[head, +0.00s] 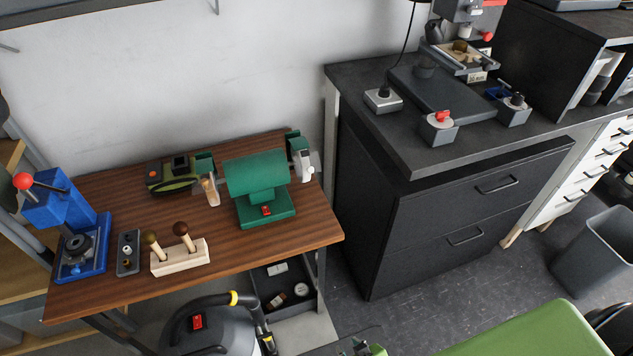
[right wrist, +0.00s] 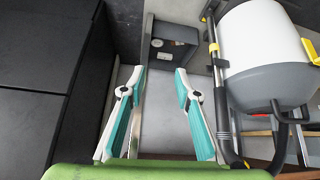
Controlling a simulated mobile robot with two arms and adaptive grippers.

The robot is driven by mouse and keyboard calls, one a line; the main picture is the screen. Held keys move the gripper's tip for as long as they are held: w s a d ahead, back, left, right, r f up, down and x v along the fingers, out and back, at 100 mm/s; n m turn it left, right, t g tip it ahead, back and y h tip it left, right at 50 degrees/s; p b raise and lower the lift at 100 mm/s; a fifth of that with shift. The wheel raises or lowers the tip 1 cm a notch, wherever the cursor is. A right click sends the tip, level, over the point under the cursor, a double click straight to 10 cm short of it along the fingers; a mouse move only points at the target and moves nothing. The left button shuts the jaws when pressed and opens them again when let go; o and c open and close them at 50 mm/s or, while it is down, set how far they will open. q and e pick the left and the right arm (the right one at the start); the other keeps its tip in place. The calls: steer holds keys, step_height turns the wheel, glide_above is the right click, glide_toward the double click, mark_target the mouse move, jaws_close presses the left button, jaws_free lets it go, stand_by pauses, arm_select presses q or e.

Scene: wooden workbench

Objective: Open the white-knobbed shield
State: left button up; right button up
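The green bench grinder (head: 257,176) stands near the right end of the wooden workbench (head: 110,301). A clear shield with a tan edge (head: 211,190) stands at its left end. A small whitish part (head: 308,166) at its right end may be the white-knobbed shield; the knob is too small to make out clearly. My right gripper (right wrist: 158,101) is open and empty in the right wrist view, low in front of the bench and away from the grinder. Only its tips (head: 366,348) show at the bottom edge of the head view. My left gripper is out of view.
A blue press (head: 55,212), a wooden block with two handles (head: 180,257) and a green-black tool (head: 172,178) share the bench. A grey vacuum (head: 205,328) stands in front. A black cabinet (head: 430,225) is to the right.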

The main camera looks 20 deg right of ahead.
steer(key=w+r+t+b, duration=0.1)
steer(key=w+r+t, duration=0.1)
steer(key=w+r, duration=0.4)
steer(key=m+t+b, duration=0.1)
steer(key=t+b, duration=0.4)
steer(key=t, duration=0.4)
glide_toward(311, 172)
steer(key=w, duration=0.8)
steer(key=shift+w+a+p, duration=0.1)
steer(key=shift+w+p, duration=0.05)
steer(key=shift+p, duration=0.25)
jaws_close()
